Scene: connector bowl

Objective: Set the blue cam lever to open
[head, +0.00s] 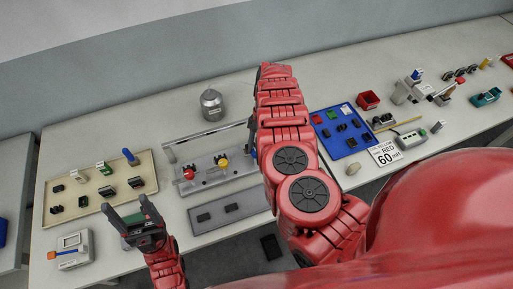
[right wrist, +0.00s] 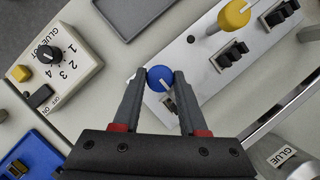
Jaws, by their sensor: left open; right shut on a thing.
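The blue cam lever (right wrist: 160,79) shows in the right wrist view as a round blue cap with a pale line on it, at the edge of a light metal plate (right wrist: 195,70). My right gripper (right wrist: 158,80) is shut on it, one fingertip on each side. The yellow lever (head: 222,161) and the red lever (head: 188,173) stand on that plate. My left gripper (head: 130,212) is open and empty, near the front edge of the beige tray.
A beige tray (head: 70,207) with connectors lies at the left, a grey tray (head: 232,207) in front of the fixture, a blue tray (head: 358,146) at the right. A glue pot (head: 211,105) stands behind. A dial box (right wrist: 70,55) is beside my right gripper.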

